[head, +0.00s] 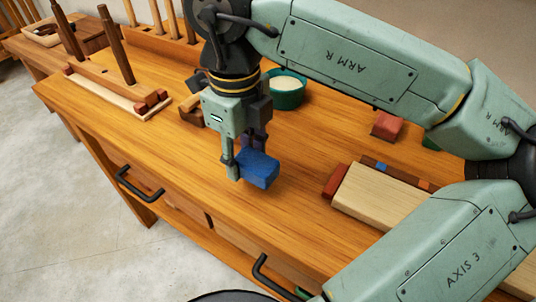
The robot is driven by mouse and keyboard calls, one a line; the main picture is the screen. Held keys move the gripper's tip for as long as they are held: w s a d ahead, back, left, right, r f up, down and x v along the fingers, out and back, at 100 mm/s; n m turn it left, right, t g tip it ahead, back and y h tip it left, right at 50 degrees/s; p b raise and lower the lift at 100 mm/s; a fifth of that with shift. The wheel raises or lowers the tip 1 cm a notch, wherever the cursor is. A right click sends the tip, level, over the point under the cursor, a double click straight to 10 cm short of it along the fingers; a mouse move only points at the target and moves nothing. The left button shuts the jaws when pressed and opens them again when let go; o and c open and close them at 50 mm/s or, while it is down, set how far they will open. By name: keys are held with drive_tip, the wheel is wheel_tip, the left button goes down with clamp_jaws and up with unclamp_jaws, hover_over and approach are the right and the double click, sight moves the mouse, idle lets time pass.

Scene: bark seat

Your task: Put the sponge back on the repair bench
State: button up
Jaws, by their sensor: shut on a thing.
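A blue block, which looks like the sponge (259,170), is in my gripper (247,165) in the head view. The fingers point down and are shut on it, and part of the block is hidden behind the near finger. The sponge is over the front middle part of the wooden repair bench (300,232). I cannot tell whether its underside touches the bench top or is slightly above it.
A green bowl (287,94) with pale contents stands behind my gripper. A pale wooden block (375,196) with a red end lies to the right, and a red block (387,125) behind it. A rack with upright pegs (117,86) stands left. Bare bench surrounds the sponge.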

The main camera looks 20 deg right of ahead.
sight(267, 157)
drive_tip(key=d, duration=0.1)
drive_tip(key=w+d, duration=0.1)
drive_tip(key=d, duration=0.2)
drive_tip(key=shift+w+d+f, duration=0.25)
drive_tip(key=shift+d+f, duration=0.05)
drive_tip(key=shift+d, duration=0.05)
drive_tip(key=shift+f+b, duration=0.7)
drive_tip(key=shift+f, duration=1)
drive_tip(key=shift+f, duration=0.2)
drive_tip(key=o, duration=0.9)
drive_tip(key=shift+r, duration=0.1)
drive_tip(key=shift+r, duration=0.25)
wheel_tip(267, 157, up, 12)
drive_tip(key=shift+f+b, duration=0.1)
drive_tip(key=shift+b, duration=0.5)
